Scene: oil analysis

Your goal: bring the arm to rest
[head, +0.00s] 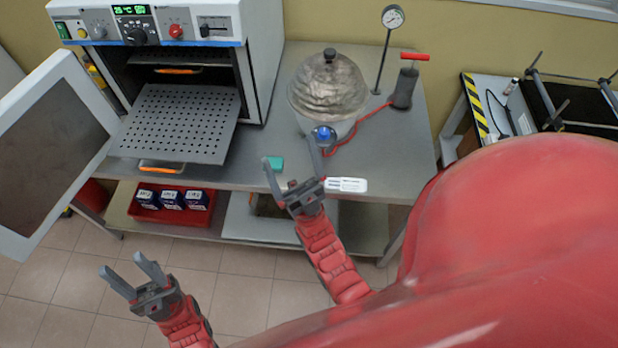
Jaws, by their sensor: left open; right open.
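My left gripper (122,264) is open and empty, out over the tiled floor in front of the bench. My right gripper (289,149) is open, with its fingers at the front edge of the bench. A small teal block (275,162) lies beside its left finger, and I cannot tell whether they touch. A metal domed vessel (328,88) with a blue knob (323,134) stands behind the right gripper. Nothing shows between either gripper's fingers.
An oven (195,25) stands at the left with its door (45,150) swung open and a perforated tray (180,122) pulled out. A gauge (392,17) and a red-handled pump (405,85) stand behind right. A red bin (148,213) of boxes sits on the lower shelf. Floor is clear.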

